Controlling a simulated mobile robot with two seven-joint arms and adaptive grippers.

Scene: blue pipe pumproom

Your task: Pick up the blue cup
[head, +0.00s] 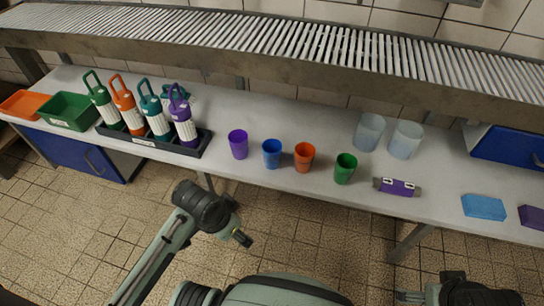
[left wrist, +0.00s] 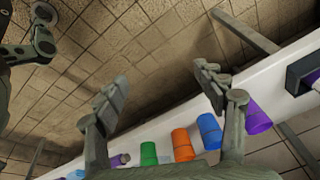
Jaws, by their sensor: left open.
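The blue cup (head: 272,153) stands upright on the white table, between the purple cup (head: 238,144) and the orange cup (head: 304,157). It also shows in the left wrist view (left wrist: 209,131), partly behind a finger. My left gripper (head: 241,238) is in front of the table edge, below and apart from the blue cup. In the left wrist view its two fingers (left wrist: 162,92) are spread with nothing between them. At the bottom right of the head view, part of my right arm shows, with what looks like its gripper (head: 411,297); its jaws are unclear.
A green cup (head: 345,168) stands right of the orange one. Two translucent cups (head: 405,140) are behind. A purple-labelled item (head: 397,187) lies further right. A black tray (head: 196,149) of bottles is at left. A slatted metal shelf (head: 300,45) runs along the back.

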